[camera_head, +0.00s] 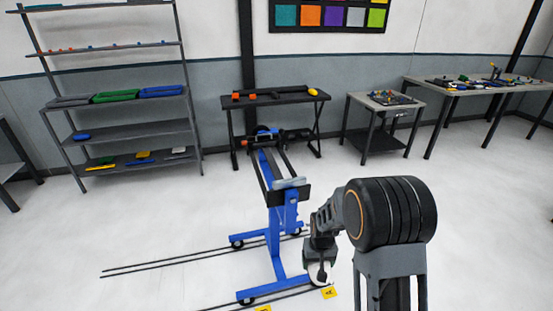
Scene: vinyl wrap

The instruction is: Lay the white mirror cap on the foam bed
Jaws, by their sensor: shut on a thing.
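My gripper (319,258) is at the lower centre of the view, right of a blue wheeled stand, pointing down. It is shut on a small white piece, the white mirror cap (318,274), which hangs below it. The cap is held up in front of the pale floor and is partly hidden by the gripper. I cannot tell for sure which thing is the foam bed.
The blue stand (273,225) with black arms stands just left of my gripper. A black table (275,98) is behind it, a small table (387,104) and a long bench (478,90) at right. Shelves (124,100) fill the left. Open floor lies between.

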